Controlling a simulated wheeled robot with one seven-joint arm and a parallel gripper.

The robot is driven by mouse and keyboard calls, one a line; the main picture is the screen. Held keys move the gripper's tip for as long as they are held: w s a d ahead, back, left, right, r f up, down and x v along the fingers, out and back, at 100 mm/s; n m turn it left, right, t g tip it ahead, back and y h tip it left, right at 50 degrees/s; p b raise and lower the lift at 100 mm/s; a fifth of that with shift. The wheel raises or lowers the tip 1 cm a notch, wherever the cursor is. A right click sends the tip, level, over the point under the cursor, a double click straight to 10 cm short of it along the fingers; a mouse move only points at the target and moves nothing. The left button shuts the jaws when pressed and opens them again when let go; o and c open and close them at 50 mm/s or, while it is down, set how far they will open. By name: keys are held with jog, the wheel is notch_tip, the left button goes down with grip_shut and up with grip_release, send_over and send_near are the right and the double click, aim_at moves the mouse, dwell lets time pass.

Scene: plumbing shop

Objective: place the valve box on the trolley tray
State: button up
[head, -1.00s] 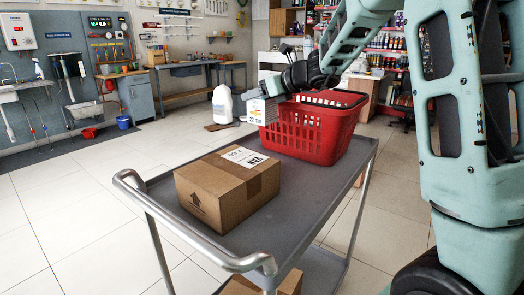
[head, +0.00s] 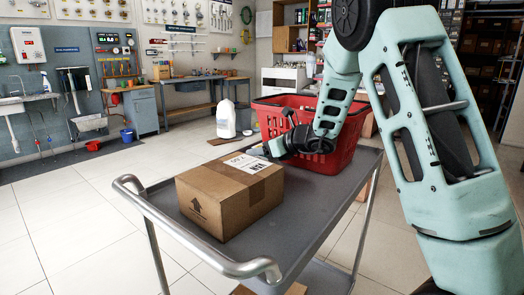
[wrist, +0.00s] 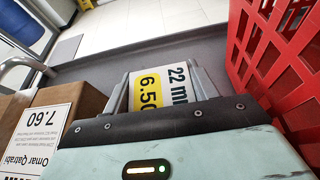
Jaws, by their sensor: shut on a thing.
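The valve box (wrist: 160,85) is small and white, with a black "22 mm" and a yellow price patch, in the wrist view. My gripper (wrist: 162,80) is shut on it, one finger along each side. The grey trolley tray (head: 325,195) shows in the head view, and in the wrist view (wrist: 110,45) its surface lies below and beyond the box. I cannot tell whether the box touches the tray. In the head view my gripper end is low over the tray, behind a cardboard carton, and the valve box is largely hidden.
The cardboard carton (head: 228,197) stands on the tray's near left, just left of my gripper in the wrist view (wrist: 60,110). A red basket (head: 345,140) stands at the tray's far end, close on the right in the wrist view. A metal handle (head: 190,250) edges the tray.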

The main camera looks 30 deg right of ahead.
jog(key=shift+r, duration=0.1)
jog(key=o, duration=1.2)
jog(key=v, duration=1.2)
jog(key=shift+p, duration=0.3)
